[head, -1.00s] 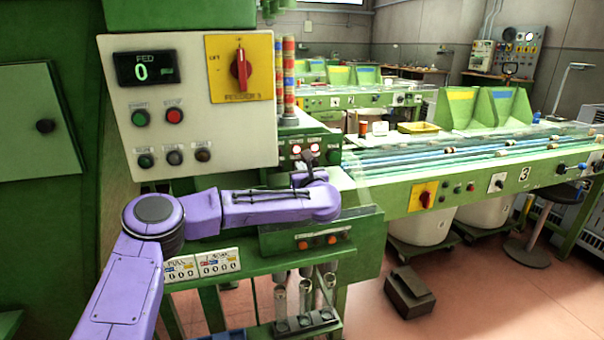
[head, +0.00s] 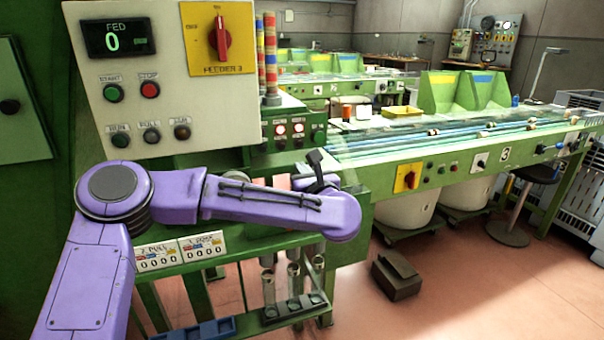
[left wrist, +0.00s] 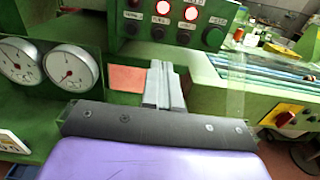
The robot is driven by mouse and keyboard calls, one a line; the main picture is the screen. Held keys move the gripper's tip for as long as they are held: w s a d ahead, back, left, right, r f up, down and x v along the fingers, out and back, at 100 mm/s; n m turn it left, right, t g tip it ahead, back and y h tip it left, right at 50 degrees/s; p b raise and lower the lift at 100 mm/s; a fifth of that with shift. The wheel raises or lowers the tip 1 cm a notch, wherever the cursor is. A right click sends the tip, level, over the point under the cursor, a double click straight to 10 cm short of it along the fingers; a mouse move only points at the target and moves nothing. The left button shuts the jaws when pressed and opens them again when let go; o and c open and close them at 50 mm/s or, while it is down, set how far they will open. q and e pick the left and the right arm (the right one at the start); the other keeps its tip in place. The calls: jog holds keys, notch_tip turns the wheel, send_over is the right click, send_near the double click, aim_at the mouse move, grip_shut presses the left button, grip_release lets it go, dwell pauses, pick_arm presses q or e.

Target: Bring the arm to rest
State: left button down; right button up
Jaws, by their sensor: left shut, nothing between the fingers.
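My purple left arm comes in from the left and reaches across in front of the green feeder machine. My left gripper (head: 314,160) is small and partly hidden by its own wrist in the head view. In the left wrist view the grey fingers (left wrist: 164,78) are together with nothing between them. They point toward the machine's small lit button panel (left wrist: 172,22), and a small reddish square (left wrist: 128,79) shows left of them. I cannot tell if the fingers touch anything. My right gripper is in neither view.
A control panel with a red rotary switch (head: 220,32) stands above the arm. Two round gauges (left wrist: 72,68) are left of the fingers. A long green conveyor (head: 465,140) runs to the right. A dark box (head: 397,275) lies on the pink floor, which has free room around it.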

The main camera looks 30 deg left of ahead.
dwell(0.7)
pick_arm(q)
jog(key=d+f+m+t+h, duration=0.4)
jog(key=d+f+m+h, duration=0.45)
jog(key=m, duration=0.95)
jog(key=s+d+f+m+g+h+p, duration=0.1)
jog(key=s+d+f+m+g+h, duration=0.1)
jog(key=s+f+m, duration=0.65)
jog(key=s+d+f+m+g+h+p, duration=0.1)
jog(key=s+f+m+g+p, duration=0.2)
jog(key=f, duration=1)
jog(key=s+a+f+m+g+p, duration=0.1)
jog(key=s+a+f+m+g, duration=0.1)
jog(key=s, duration=0.7)
jog(key=s+a+f+m+g+y, duration=0.1)
jog(key=s+a+f+m+g, duration=0.2)
jog(key=s, duration=0.7)
jog(key=s+a+f+m+g+p, duration=0.1)
jog(key=s+a+f+m, duration=0.3)
jog(key=s, duration=0.5)
notch_tip(320, 180, down, 2)
jog(key=shift+s+a+f+g+p, duration=0.1)
jog(key=shift+s+a+g+p, duration=0.2)
jog(key=shift+a+g, duration=0.65)
